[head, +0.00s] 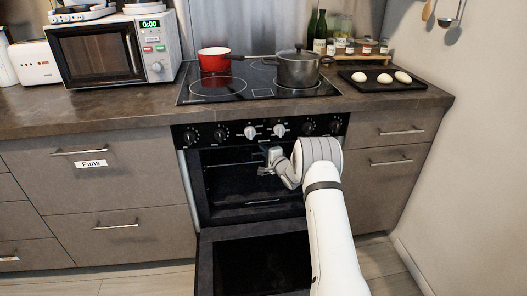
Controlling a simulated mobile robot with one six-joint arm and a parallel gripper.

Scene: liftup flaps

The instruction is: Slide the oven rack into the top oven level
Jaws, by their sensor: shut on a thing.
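The oven (196,190) stands open in the middle of the counter front, with its door (206,262) folded down. The oven rack (228,164) shows as a thin, dark line across the upper part of the cavity, left of my gripper. Its depth and right part are hidden by the dark and by my arm. My gripper (266,168) is at the upper part of the opening, shut on the rack's front edge. I cannot tell clearly which level the rack's sides rest on.
Oven knobs (250,132) run just above the opening. A red pot (214,60) and a grey pot (298,68) stand on the hob. A black tray (352,78) with pale dough pieces lies at the right. Drawers flank the oven; the wall (460,150) is at right.

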